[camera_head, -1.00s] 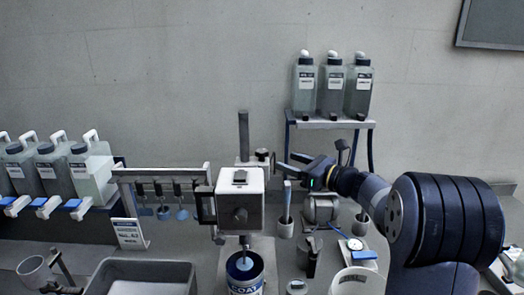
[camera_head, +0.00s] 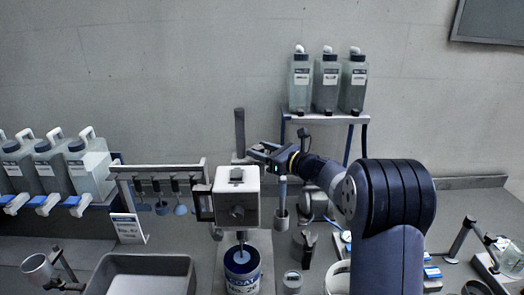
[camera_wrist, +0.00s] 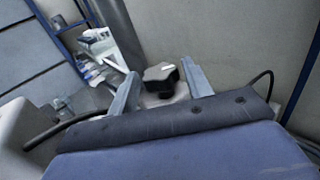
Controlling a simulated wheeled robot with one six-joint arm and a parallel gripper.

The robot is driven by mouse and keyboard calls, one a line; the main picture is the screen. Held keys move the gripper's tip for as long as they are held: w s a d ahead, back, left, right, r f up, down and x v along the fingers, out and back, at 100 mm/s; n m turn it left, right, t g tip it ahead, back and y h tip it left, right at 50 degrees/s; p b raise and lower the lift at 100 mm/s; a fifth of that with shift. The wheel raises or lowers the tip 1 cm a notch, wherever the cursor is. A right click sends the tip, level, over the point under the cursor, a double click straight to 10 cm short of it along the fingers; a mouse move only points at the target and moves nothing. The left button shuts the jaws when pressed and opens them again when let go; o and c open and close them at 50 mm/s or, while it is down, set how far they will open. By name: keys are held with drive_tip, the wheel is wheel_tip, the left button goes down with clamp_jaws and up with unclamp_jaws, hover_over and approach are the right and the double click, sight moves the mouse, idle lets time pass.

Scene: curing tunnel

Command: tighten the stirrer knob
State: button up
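The stirrer has a white box-shaped head (camera_head: 237,190) on a dark upright post (camera_head: 239,130), with its shaft reaching down into a blue-labelled can (camera_head: 242,272). The knob, black with a pale mark on top, shows in the wrist view (camera_wrist: 160,76). My gripper (camera_head: 257,151) is behind and right of the stirrer head, close to the post. In the wrist view its two fingers stand either side of the knob, with a gap visible on both sides, so it is open. In the head view the gripper hides the knob.
Three bottles (camera_head: 326,83) stand on a raised shelf (camera_head: 325,117) behind my arm. A rack with hanging paddles (camera_head: 160,170) and several jugs (camera_head: 45,165) are left. A grey tray (camera_head: 143,262) sits in front.

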drive_tip(key=c, duration=0.8)
drive_tip(key=shift+o, duration=0.2)
drive_tip(key=shift+f+m+t+h+b, duration=0.15)
drive_tip(key=shift+m+t+h+b, duration=0.2)
drive_tip(key=shift+b, duration=0.35)
drive_tip(key=m+t+h+b, duration=0.1)
drive_tip(key=b, duration=0.1)
drive_tip(key=m+t+h+b, duration=0.1)
drive_tip(key=b, duration=0.1)
drive_tip(key=shift+s+a+f+b, duration=0.15)
drive_tip(key=shift+f+b, duration=0.05)
drive_tip(key=shift+b, duration=0.1)
drive_tip(key=m+t+h+b, duration=0.2)
drive_tip(key=b, duration=0.2)
drive_tip(key=shift+s+a+h+b, duration=0.1)
drive_tip(key=shift+a+h+b, duration=0.05)
drive_tip(key=shift+h+b, duration=0.2)
drive_tip(key=shift+r+m+t+h+b, duration=0.15)
drive_tip(key=shift+m+t+h+b, duration=0.25)
drive_tip(key=shift+h+b, duration=0.5)
drive_tip(key=shift+r+m+b, duration=0.2)
drive_tip(key=shift+m+b, duration=0.05)
drive_tip(key=shift+b, duration=0.3)
